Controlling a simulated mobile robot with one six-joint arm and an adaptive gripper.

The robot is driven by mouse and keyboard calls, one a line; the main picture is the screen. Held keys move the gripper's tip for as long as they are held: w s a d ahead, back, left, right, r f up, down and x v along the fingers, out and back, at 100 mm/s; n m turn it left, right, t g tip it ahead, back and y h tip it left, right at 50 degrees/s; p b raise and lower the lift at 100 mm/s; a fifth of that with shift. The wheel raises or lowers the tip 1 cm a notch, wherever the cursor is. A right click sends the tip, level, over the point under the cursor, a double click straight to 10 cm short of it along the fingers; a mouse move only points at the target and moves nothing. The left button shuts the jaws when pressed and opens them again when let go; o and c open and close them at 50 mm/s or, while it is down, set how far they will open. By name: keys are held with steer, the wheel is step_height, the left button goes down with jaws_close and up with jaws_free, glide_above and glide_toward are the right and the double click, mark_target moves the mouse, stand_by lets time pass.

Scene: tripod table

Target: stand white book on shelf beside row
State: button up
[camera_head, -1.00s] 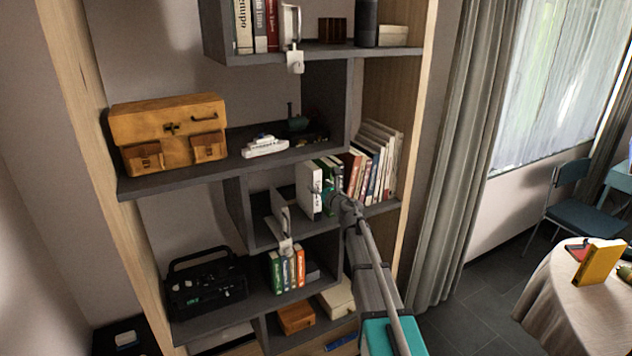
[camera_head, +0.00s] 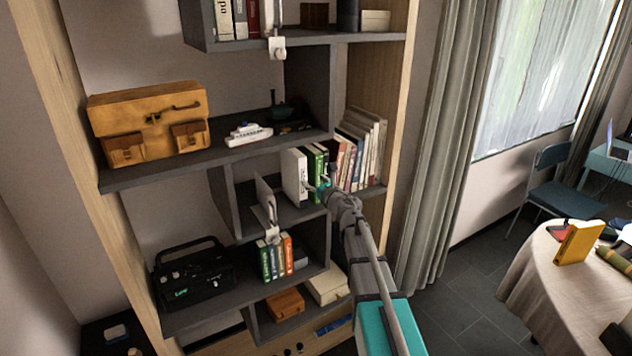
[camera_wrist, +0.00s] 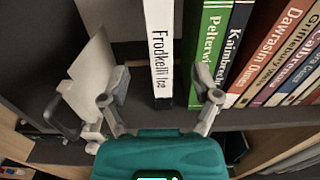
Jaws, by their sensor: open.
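The white book (camera_head: 294,176) stands upright on the middle shelf, at the left end of the row of books. My gripper (camera_wrist: 161,92) is open, with one finger on each side of the white book's spine. The right finger is in front of the green book (camera_wrist: 208,55), just right of a narrow gap beside the white book. In the head view my gripper (camera_head: 316,188) is at the front of the row. I cannot tell whether either finger touches a book.
The row of books (camera_head: 358,150) leans on the right part of the shelf. A metal bookend (camera_head: 266,205) stands left of the white book, with bare shelf between. An upright panel (camera_head: 222,200) bounds the left.

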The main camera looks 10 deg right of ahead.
steer(key=shift+s+d, duration=0.1)
stand_by(0.3)
steer(key=s+d+f+m+g+h, duration=0.35)
steer(key=s+m+h, duration=0.25)
steer(key=m, duration=0.7)
steer(key=s+d+f+m+g+h, duration=0.2)
steer(key=s+d+f+m+h, duration=0.3)
steer(key=m, duration=0.9)
steer(key=s+a+f+m+g+y, duration=0.1)
steer(key=s+a+f+m+g, duration=0.2)
steer(key=s, duration=0.4)
steer(key=s+a+f+m+g+y, duration=0.2)
steer(key=s+a+f+m+g, duration=0.2)
steer(key=s, duration=0.4)
steer(key=s+a+f+m+g+y, duration=0.2)
steer(key=s+a+f+m+g, duration=0.1)
steer(key=s, duration=0.5)
steer(key=a+m+g, duration=0.1)
steer(key=m+g, duration=0.1)
steer(key=shift+a+f+m, duration=0.15)
steer(key=shift+a+m, duration=0.15)
steer(key=shift+a, duration=0.1)
